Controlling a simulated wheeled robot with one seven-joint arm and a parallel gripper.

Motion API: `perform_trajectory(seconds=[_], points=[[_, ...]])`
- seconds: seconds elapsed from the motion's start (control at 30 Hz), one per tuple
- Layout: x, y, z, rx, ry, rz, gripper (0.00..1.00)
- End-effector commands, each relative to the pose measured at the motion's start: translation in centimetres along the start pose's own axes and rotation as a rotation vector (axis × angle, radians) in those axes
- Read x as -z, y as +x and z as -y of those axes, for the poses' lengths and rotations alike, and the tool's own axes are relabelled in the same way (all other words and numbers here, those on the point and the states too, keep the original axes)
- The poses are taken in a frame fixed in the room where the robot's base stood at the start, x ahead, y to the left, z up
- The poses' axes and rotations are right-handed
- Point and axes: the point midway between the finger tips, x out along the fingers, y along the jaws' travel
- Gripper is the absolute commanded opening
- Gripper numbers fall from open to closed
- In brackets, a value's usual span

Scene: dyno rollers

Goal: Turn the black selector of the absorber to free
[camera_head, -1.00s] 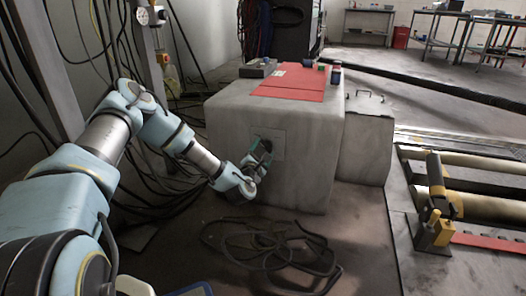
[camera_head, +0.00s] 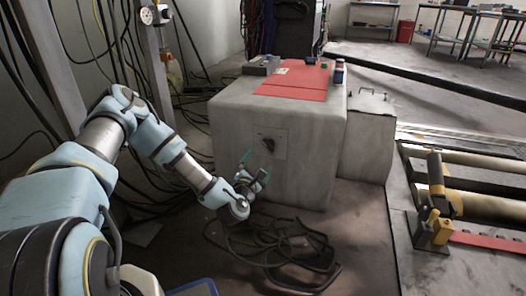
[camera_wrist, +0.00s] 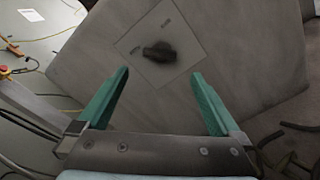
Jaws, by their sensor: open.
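The absorber is a big grey block (camera_head: 230,125) with a light square plate (camera_head: 281,146) on its front face. The black selector (camera_head: 267,143) is a small knob on that plate. In the wrist view the selector (camera_wrist: 158,51) lies nearly crosswise in the picture, on the tilted plate (camera_wrist: 178,32). Small marks beside it are too blurred to read. My gripper (camera_head: 256,166) has green fingers and is in front of the block, a little below the selector. In the wrist view the gripper (camera_wrist: 160,76) is open and empty, with the selector beyond and between its fingertips, apart from them.
Black cables (camera_head: 285,250) lie coiled on the floor below the block. A red mat (camera_head: 295,80) and small items are on its top. A smaller grey box (camera_head: 368,140) adjoins it at right. Rollers (camera_head: 485,205) with a yellow-black device (camera_head: 434,215) are farther right.

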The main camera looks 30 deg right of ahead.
Motion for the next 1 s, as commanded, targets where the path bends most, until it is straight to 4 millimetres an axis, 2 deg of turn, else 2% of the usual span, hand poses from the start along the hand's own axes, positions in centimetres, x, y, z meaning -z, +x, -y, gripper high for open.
perform_trajectory(seconds=[0.1, 0.23, 0.77, 0.87, 1.0], points=[[0.0, -1.6, -0.1, 0.001, 0.001, -0.002, 1.0], [0.0, -2.5, 0.0, 0.0, 0.0, -0.001, 1.0], [0.0, -2.6, -0.1, 0.002, 0.006, 0.0, 1.0], [-0.2, -2.4, -0.4, 0.035, 0.061, 0.003, 1.0], [-0.1, -2.3, -1.6, 0.171, 0.275, 0.002, 1.0]])
